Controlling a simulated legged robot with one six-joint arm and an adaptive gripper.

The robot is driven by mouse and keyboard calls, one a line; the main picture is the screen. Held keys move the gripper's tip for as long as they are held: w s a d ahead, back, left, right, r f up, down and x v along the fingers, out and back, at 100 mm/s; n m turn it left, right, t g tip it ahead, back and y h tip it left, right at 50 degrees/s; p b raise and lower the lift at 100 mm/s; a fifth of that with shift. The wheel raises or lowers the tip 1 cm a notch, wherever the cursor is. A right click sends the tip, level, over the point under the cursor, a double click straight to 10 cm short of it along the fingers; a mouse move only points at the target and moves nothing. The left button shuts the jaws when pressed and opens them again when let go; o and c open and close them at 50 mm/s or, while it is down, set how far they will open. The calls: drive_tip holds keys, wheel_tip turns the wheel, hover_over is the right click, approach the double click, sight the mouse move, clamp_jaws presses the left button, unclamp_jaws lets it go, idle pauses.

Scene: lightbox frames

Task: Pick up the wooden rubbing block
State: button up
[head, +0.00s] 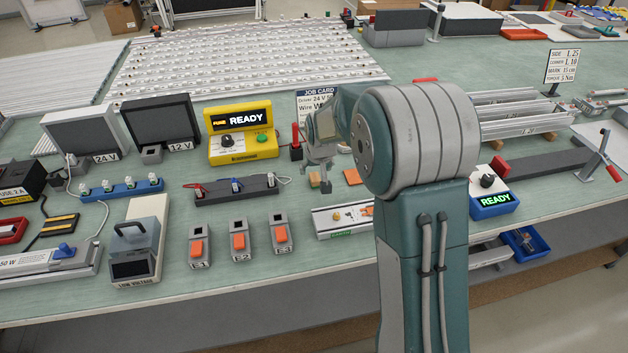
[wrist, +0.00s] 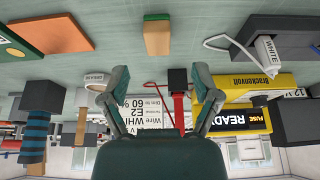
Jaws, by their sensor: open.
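The wooden rubbing block (wrist: 158,35) is a small tan block lying on the green bench top. In the wrist view it sits beyond my fingertips, roughly centred between them and apart from them. In the head view the block (head: 314,180) is small and partly covered by my gripper. My gripper (wrist: 160,82) is open and empty, with its two fingers spread. It also shows in the head view (head: 322,172), pointing down over the bench beside the block, partly hidden by my arm.
An orange sheet (head: 352,177) lies right of the block. A grey terminal strip (head: 236,189) with a white cable is to its left. The yellow READY tester (head: 241,133) and job card (head: 316,102) stand behind. Bare bench surrounds the block.

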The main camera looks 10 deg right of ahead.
sight(315, 178)
drive_tip(key=x, duration=0.5)
drive_tip(key=shift+d+f, duration=0.15)
drive_tip(key=shift+f, duration=0.25)
drive_tip(key=shift+s, duration=0.1)
drive_tip(key=c, duration=1)
